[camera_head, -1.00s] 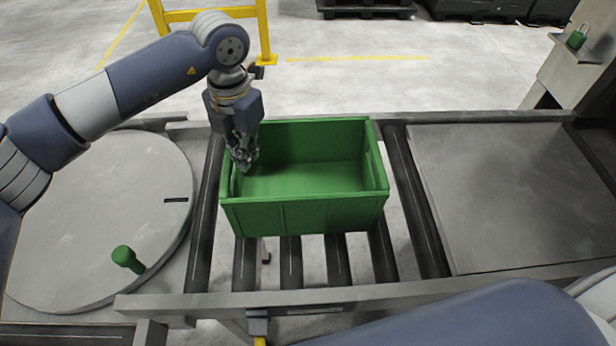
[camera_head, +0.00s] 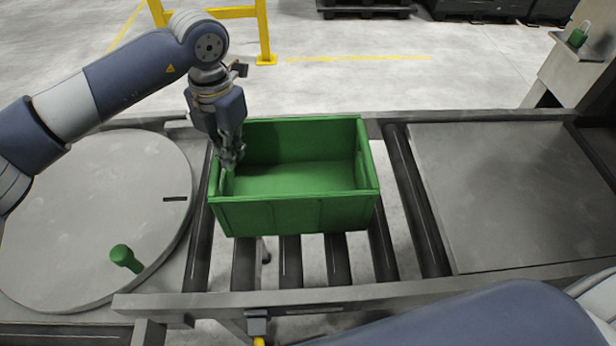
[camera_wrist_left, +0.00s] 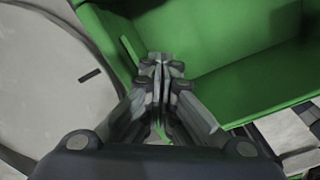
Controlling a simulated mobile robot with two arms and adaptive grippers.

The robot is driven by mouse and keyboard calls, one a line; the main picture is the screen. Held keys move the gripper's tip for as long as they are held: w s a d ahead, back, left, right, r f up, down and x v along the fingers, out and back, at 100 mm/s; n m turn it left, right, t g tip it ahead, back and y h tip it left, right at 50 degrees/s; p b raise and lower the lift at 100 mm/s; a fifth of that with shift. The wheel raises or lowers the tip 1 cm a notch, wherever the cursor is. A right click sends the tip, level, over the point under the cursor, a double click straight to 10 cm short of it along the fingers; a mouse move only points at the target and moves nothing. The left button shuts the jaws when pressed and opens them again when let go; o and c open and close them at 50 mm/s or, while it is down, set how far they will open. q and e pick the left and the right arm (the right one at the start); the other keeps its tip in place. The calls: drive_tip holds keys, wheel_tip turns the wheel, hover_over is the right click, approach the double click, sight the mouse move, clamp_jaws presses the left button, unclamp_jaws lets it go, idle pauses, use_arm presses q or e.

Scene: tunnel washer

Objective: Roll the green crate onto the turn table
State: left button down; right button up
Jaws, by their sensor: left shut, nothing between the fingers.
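The green crate (camera_head: 294,216) sits upright and looks empty on the dark rollers of the conveyor. It also fills the upper right of the left wrist view (camera_wrist_left: 215,95). The round grey turn table (camera_head: 75,220) lies to the left of the crate, with a green knob (camera_head: 126,258) near its front edge. My left gripper (camera_head: 230,162) is shut with nothing between its fingers. Its fingertips are at the crate's left wall, on the inner side; in the left wrist view they (camera_wrist_left: 163,62) overlap the wall. Whether they touch it is hard to tell. The right gripper is not in view.
Bare rollers (camera_head: 415,205) lie right of the crate, then a flat grey plate (camera_head: 505,190). A frame rail (camera_head: 350,297) runs along the front. A yellow barrier (camera_head: 262,30) stands behind. One of my arm links covers the lower right.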

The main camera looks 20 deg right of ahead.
use_arm(q)
drive_tip(key=w+a+b, duration=0.1)
drive_tip(key=w+a, duration=0.2)
drive_tip(key=a, duration=1.4)
drive_tip(key=w+a+b, duration=0.1)
drive_tip(key=w+a, duration=0.3)
drive_tip(key=a, duration=1.3)
drive_tip(key=shift+a, duration=0.35)
idle(0.4)
drive_tip(key=shift+w+d, duration=0.1)
wheel_tip(320, 180, up, 9)
drive_tip(key=d+p, duration=0.3)
drive_tip(key=p, duration=0.3)
drive_tip(key=shift+s+p, duration=0.3)
idle(0.7)
drive_tip(key=shift+a, duration=0.1)
idle(0.3)
